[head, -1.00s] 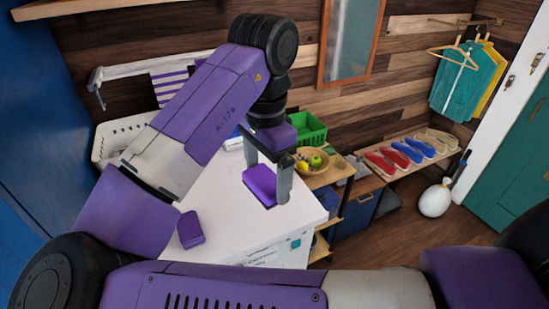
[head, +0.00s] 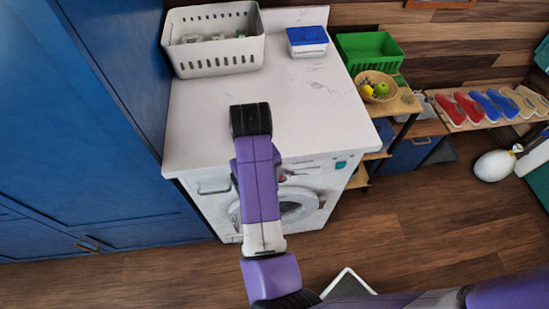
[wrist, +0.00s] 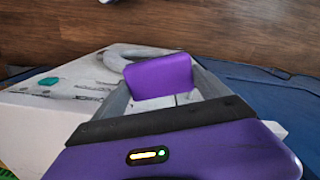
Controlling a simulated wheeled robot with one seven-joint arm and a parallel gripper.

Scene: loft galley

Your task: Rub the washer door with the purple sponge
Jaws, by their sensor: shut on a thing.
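The white washer (head: 212,200) stands under a white countertop. Its round door (head: 313,207) faces the front, closed, and is partly covered by my arm in the head view. In the wrist view my gripper (wrist: 160,80) is shut on the purple sponge (wrist: 158,74), with one grey finger on each side. The pale door ring (wrist: 125,52) shows behind and to the left of the sponge. I cannot tell whether the sponge touches the door. The gripper and sponge are hidden behind my arm in the head view.
A blue cabinet (head: 90,130) stands close on the left. The countertop (head: 320,115) holds a white basket (head: 212,60) and a blue-lidded box (head: 307,42). At right are a fruit bowl (head: 377,87), a green crate (head: 368,52) and a shoe shelf (head: 480,122). The wooden floor (head: 380,225) is open at front right.

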